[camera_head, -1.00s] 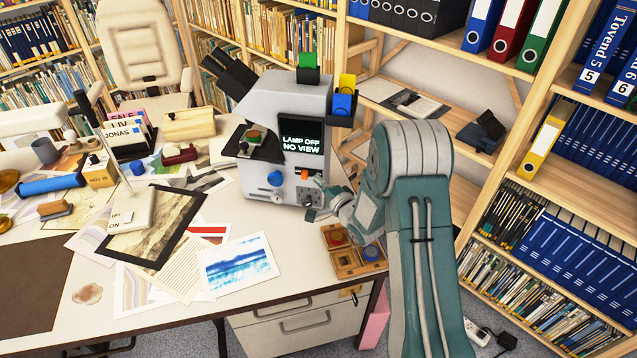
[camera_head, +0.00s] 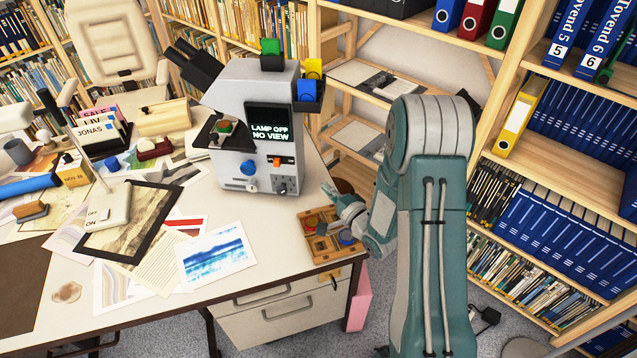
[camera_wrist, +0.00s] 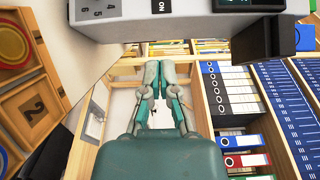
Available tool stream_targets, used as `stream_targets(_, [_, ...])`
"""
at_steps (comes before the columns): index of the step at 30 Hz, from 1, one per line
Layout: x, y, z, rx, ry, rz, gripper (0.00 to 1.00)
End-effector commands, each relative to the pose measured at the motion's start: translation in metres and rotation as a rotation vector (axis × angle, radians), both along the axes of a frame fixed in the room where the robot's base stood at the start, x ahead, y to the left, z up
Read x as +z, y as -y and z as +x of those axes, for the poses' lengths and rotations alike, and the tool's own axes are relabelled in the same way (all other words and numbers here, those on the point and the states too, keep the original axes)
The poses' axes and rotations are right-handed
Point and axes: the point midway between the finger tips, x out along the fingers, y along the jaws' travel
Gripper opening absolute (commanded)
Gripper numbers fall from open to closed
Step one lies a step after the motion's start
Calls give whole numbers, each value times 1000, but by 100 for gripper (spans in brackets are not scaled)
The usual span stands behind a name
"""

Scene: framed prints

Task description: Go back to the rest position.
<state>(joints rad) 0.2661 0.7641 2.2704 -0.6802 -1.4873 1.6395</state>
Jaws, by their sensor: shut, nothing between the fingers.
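My gripper (camera_head: 331,194) is shut and empty in the head view, at the end of my teal and grey arm. It hangs over the right end of the desk, beside the wooden sorting tray (camera_head: 318,258) and to the right of the grey microscope (camera_head: 262,120). In the wrist view my gripper (camera_wrist: 163,66) has its fingertips together, with nothing between them. The microscope base (camera_wrist: 195,14) fills the top of that view, and the wooden tray (camera_wrist: 32,100) shows at its left.
Bookshelves with blue binders (camera_head: 545,235) stand at the right, close to my arm. The desk (camera_head: 130,310) holds several prints, including a blue painting (camera_head: 215,255). A pink panel (camera_head: 359,298) stands below the desk's right edge.

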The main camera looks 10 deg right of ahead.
Motion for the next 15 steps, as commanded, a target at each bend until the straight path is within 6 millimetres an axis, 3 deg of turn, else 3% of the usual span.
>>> stream_targets(15, [1,1,0,1,0,-4,0])
